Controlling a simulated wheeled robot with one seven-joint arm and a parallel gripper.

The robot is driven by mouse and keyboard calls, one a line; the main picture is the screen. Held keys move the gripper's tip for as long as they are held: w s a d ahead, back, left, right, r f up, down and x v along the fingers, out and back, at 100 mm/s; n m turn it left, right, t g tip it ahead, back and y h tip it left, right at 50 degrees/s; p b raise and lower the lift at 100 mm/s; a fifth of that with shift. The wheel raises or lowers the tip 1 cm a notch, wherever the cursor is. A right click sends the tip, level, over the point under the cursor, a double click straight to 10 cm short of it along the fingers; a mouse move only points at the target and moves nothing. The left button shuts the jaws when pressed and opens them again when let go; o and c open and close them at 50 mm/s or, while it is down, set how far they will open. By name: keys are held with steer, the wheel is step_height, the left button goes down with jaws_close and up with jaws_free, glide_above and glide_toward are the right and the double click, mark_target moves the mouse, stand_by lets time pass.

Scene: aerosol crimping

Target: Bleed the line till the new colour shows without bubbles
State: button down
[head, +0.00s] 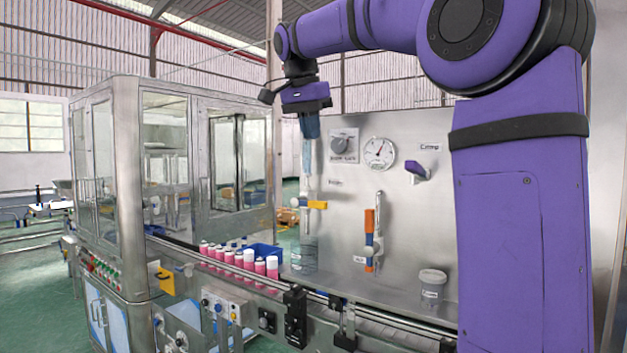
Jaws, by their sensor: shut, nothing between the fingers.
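My gripper (310,135) is at the upper left of the steel panel (420,230), pointing down with its fingers together and nothing visible between them. Below it a valve with a yellow handle (317,204) sits on a vertical pipe, the handle pointing right. A clear vessel (304,256) stands under that pipe; its contents are hard to make out. Bubbles cannot be made out at this size.
The panel also carries a grey knob (344,144), a round gauge (379,153) and a purple lever (417,173). A lidded, labelled jar (432,284) stands at lower right. Pink cans (238,260) line the conveyor (340,303) in front, near a blue bin (264,252). A glazed steel enclosure (160,170) stands left.

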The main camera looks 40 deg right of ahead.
glide_toward(323, 205)
steer(key=f, duration=0.1)
steer(key=w+d+f, duration=0.1)
steer(key=f, duration=0.1)
steer(key=w+d+f, duration=0.1)
steer(key=f, duration=0.1)
steer(key=shift+w+d, duration=0.2)
steer(key=shift+f, duration=0.65)
